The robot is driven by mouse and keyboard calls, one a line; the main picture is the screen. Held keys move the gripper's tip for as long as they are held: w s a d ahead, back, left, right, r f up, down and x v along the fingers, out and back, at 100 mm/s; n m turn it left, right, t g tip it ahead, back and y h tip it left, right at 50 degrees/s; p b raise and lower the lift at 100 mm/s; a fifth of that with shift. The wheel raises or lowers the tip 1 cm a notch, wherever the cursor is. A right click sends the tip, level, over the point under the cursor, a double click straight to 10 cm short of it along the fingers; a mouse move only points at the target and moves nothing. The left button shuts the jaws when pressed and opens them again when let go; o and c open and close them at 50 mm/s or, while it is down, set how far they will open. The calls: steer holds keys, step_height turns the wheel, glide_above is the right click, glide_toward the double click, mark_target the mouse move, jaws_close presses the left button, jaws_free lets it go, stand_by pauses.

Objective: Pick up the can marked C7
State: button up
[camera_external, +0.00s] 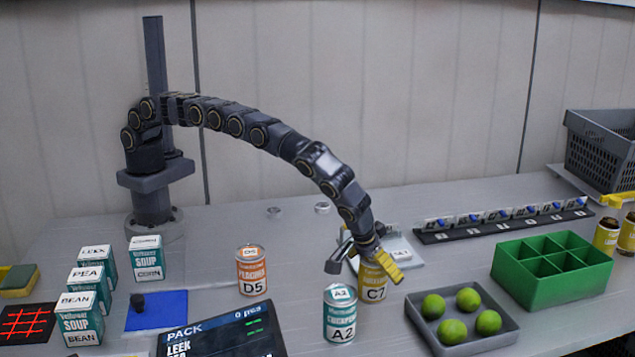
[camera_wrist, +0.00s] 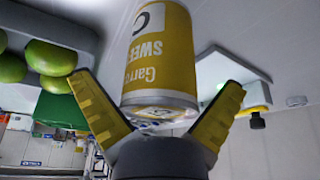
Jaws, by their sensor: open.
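The yellow can marked C7 (camera_external: 374,287) stands upright on the table, right of the can marked A2 (camera_external: 341,316) and the can marked D5 (camera_external: 251,268). My gripper (camera_external: 364,272) is at the top of C7, open, with one finger on each side of it. In the wrist view, C7 (camera_wrist: 160,58) shows yellow with a white label and sits between the two spread yellow fingers of my gripper (camera_wrist: 158,84). A gap shows between each finger and the can there. The fingers partly cover the can's top in the external view.
A grey tray of green balls (camera_external: 428,331) sits close to the right of C7. A white flat device (camera_external: 402,249) lies behind it. A green divided box (camera_external: 520,296) stands farther right. A dark PACK screen (camera_external: 180,343) is at front left, near several soup boxes (camera_external: 146,258).

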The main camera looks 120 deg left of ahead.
steer(key=c, duration=1.1)
steer(key=shift+c, duration=0.2)
steer(key=shift+r, duration=0.1)
